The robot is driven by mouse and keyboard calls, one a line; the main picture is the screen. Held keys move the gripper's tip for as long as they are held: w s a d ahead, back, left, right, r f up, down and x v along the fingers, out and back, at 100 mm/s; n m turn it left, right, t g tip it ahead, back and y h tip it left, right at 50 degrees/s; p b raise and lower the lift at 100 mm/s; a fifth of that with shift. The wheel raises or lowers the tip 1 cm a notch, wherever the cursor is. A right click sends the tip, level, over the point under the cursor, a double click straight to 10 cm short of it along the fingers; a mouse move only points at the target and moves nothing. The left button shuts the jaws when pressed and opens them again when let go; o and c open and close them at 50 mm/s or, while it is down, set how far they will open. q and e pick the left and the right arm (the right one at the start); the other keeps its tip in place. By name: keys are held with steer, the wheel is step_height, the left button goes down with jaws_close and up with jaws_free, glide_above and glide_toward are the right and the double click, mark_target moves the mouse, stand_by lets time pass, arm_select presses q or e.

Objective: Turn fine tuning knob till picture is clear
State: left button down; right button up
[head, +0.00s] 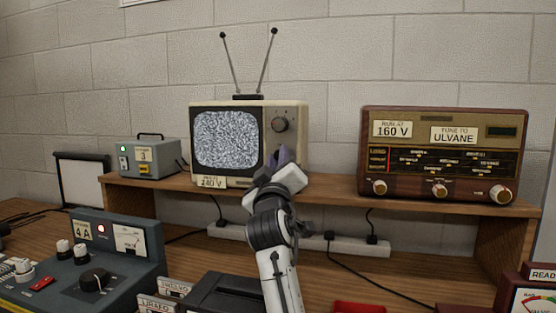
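A beige television (298,112) with two antenna rods stands on a wooden shelf. Its screen (226,139) shows grey static, with no clear picture. I cannot tell if the fingers are open or hold anything. My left gripper is not in view.
A brown radio (443,113) stands right on the shelf (335,189). A grey supply box (150,159) stands left of the television. A blue-grey meter console (128,269), cassettes (174,287) and a power strip (357,244) are lower down. The shelf between television and radio is clear.

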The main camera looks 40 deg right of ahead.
jaws_close()
steer(key=m+g+h+b, duration=0.1)
steer(key=m+h+b, duration=0.1)
steer(key=m+b, duration=0.3)
steer(key=shift+m+b, duration=0.3)
steer(key=shift+b, duration=1.25)
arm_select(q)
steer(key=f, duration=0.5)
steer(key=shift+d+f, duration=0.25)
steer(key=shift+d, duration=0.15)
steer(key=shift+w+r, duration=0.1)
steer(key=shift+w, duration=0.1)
arm_select(e)
steer(key=o, duration=0.6)
jaws_free()
steer(key=shift+a+f, duration=0.1)
